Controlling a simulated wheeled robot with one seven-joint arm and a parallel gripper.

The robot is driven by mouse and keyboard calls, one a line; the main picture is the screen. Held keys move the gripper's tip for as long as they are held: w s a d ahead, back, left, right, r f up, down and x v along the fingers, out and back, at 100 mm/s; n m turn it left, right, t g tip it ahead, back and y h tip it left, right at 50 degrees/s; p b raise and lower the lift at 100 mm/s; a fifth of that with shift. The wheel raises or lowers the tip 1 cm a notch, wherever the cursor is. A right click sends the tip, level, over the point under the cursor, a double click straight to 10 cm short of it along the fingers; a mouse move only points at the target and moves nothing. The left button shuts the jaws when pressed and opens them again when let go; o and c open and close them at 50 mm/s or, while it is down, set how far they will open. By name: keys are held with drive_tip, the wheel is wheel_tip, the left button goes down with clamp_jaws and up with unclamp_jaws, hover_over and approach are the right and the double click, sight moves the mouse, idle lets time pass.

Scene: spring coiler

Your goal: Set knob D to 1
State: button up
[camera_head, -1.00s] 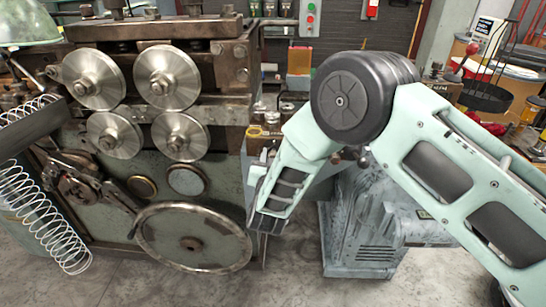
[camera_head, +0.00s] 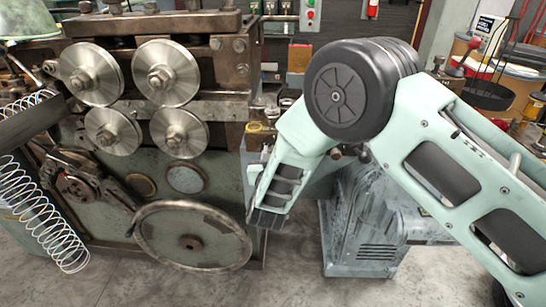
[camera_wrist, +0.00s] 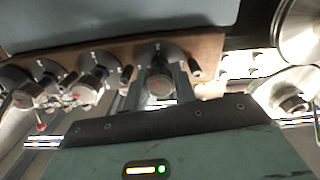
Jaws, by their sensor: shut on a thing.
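A row of round knobs sits on a copper-brown panel (camera_wrist: 215,45) in the wrist view. My gripper (camera_wrist: 160,85) has one finger on each side of one knob (camera_wrist: 158,88) and is shut on it. The knob's front face shows between the fingers, with its dark round base behind. A second knob (camera_wrist: 92,84) and a third knob (camera_wrist: 27,94) sit to its left. I cannot read the letters or scale marks, so the knob's letter and setting cannot be told.
The coiler's metal rollers (camera_head: 166,72) and large handwheel (camera_head: 192,237) stand left of my arm. Rollers (camera_wrist: 305,30) also show at right in the wrist view. A small knob (camera_wrist: 196,70) is close to the right finger. A grey-blue machine base (camera_head: 360,240) stands behind my arm.

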drive_tip(key=n+b, duration=0.1)
drive_tip(key=n, duration=0.2)
drive_tip(key=shift+n, duration=0.4)
drive_tip(key=n, duration=0.3)
drive_tip(key=shift+n+b, duration=0.3)
drive_tip(key=n, duration=0.6)
drive_tip(key=shift+a+n, duration=0.1)
drive_tip(key=shift+n, duration=0.2)
drive_tip(key=o, duration=0.7)
drive_tip(key=s+b, duration=0.1)
drive_tip(key=s, duration=0.4)
drive_tip(key=s+b, duration=0.1)
drive_tip(key=s, duration=0.5)
drive_tip(key=s+b, duration=0.1)
drive_tip(key=s, duration=0.5)
drive_tip(key=shift+s+a, duration=0.25)
